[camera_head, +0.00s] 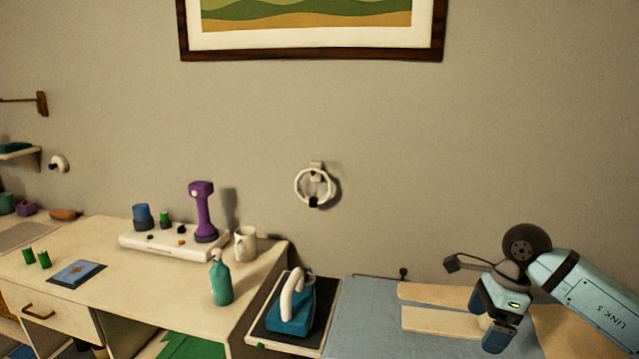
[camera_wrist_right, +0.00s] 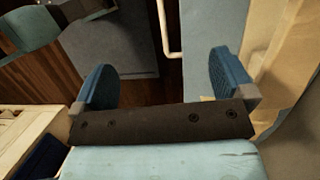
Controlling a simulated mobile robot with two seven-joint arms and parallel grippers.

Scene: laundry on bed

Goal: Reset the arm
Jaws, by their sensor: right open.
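My right gripper (camera_head: 487,318) is at the lower right of the head view. It hangs over the blue surface with beige folded pieces (camera_head: 430,320) behind it. In the right wrist view its two blue fingers stand wide apart, with nothing between them (camera_wrist_right: 165,82). My right arm comes in from the right edge. My left gripper does not show in the head view.
A teal iron (camera_head: 290,318) stands on a dark pad beside the blue surface (camera_head: 365,310). On the desk (camera_head: 120,262) are a teal spray bottle (camera_head: 221,283), a white mug (camera_head: 245,244) and a purple device (camera_head: 203,212). A white ring (camera_head: 299,187) hangs on the wall.

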